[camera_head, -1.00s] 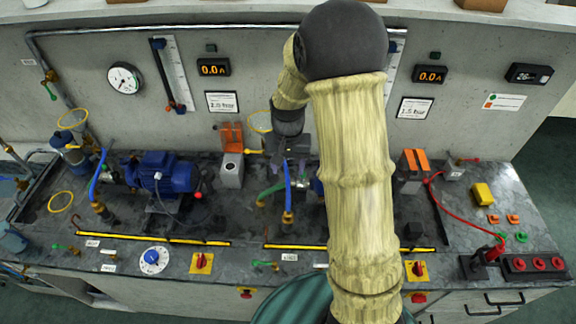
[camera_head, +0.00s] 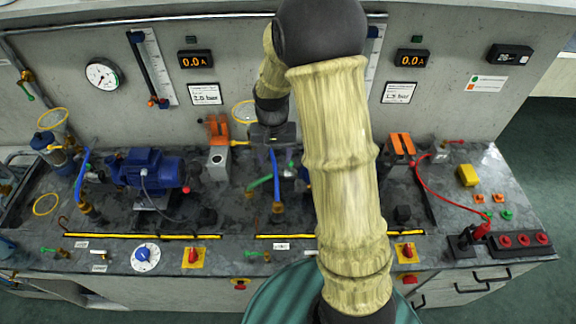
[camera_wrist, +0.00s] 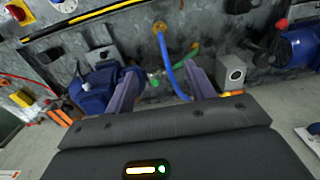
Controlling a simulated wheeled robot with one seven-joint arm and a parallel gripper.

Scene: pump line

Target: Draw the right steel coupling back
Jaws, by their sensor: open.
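My gripper (camera_head: 272,150) points down over the right pump, behind the blue hose (camera_head: 275,180) in the head view. In the wrist view my gripper (camera_wrist: 161,90) has its two purple-grey fingers spread apart with nothing held. I cannot tell whether this fitting is the right steel coupling. The blue right motor (camera_wrist: 97,90) is beside the left finger. In the head view my arm hides most of the right pump and motor.
The left blue motor (camera_head: 150,167) stands further left. A red cable (camera_head: 440,200) loops at the right. Yellow strips (camera_head: 150,236) run along the front.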

